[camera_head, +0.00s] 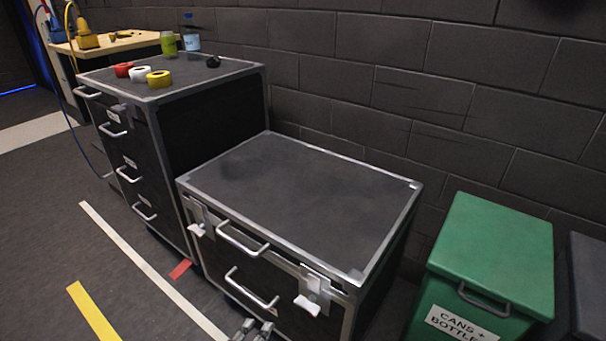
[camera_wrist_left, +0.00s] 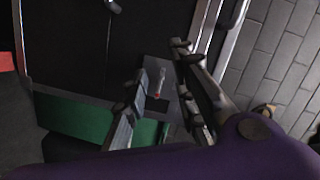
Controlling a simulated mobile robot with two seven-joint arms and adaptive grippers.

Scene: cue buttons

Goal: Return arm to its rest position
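My left gripper (camera_head: 256,328) shows at the bottom edge of the head view, in front of the low black case (camera_head: 300,190). Only its fingertips show there. In the left wrist view my left gripper (camera_wrist_left: 159,60) has its two fingers spread apart with nothing held between them. Behind the gap is a small grey plate (camera_wrist_left: 158,72) with a light lever-like part and a small red dot. I cannot tell whether a finger touches the plate. My right gripper is in neither view.
A taller drawer case (camera_head: 200,110) stands left, with red, white and yellow tape rolls (camera_head: 159,79) on top. A green bin (camera_head: 490,255) stands right of the low case. A dark brick wall (camera_head: 430,90) runs behind. Open floor (camera_head: 50,200) lies at left.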

